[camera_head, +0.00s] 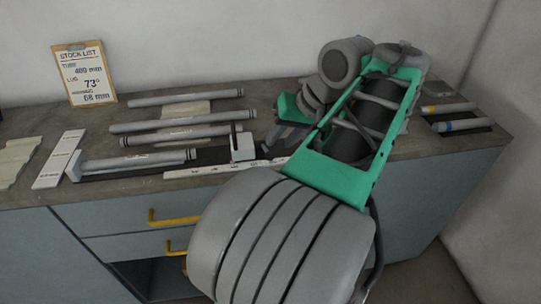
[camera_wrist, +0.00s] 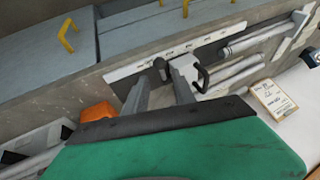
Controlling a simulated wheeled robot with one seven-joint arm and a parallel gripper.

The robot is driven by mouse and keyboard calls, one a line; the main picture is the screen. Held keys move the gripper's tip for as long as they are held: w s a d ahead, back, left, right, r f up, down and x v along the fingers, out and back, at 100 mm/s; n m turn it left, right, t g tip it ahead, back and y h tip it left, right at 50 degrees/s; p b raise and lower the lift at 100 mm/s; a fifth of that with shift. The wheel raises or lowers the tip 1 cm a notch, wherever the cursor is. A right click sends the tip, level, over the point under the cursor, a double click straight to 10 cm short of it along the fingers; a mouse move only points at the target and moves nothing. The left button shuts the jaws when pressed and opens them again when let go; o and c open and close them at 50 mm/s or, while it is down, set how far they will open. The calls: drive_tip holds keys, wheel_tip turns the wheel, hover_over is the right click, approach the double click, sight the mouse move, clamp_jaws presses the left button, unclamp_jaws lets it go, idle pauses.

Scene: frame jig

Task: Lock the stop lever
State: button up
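The stop (camera_head: 242,150) is a pale grey block on the dark rail of the jig, with a thin black upright handle (camera_head: 234,135). In the wrist view the black handle (camera_wrist: 203,78) shows as a loop just right of my fingers. A dark rounded piece (camera_wrist: 160,64), perhaps the lever's end, lies just beyond my fingertips. My gripper (camera_wrist: 158,78) is open, its two grey fingers apart with nothing clearly between them. In the head view my gripper is right of the stop, mostly hidden by my arm. I cannot tell whether it touches the lever.
A grey tube (camera_head: 135,160) lies along the jig, left of the stop. More tubes (camera_head: 185,97) lie behind it. A white scale strip (camera_head: 215,168) runs along the front. A stock list board (camera_head: 85,72) stands at the back left. Marked tubes (camera_head: 462,124) lie at the right.

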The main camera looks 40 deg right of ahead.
sight(264, 150)
drive_tip(key=b+x, duration=0.2)
drive_tip(key=x, duration=0.4)
drive_tip(key=shift+w+f, duration=0.25)
drive_tip(key=shift+f, duration=0.1)
drive_tip(key=shift+c, duration=0.2)
drive_tip(key=shift+a, duration=0.1)
clamp_jaws()
idle(0.6)
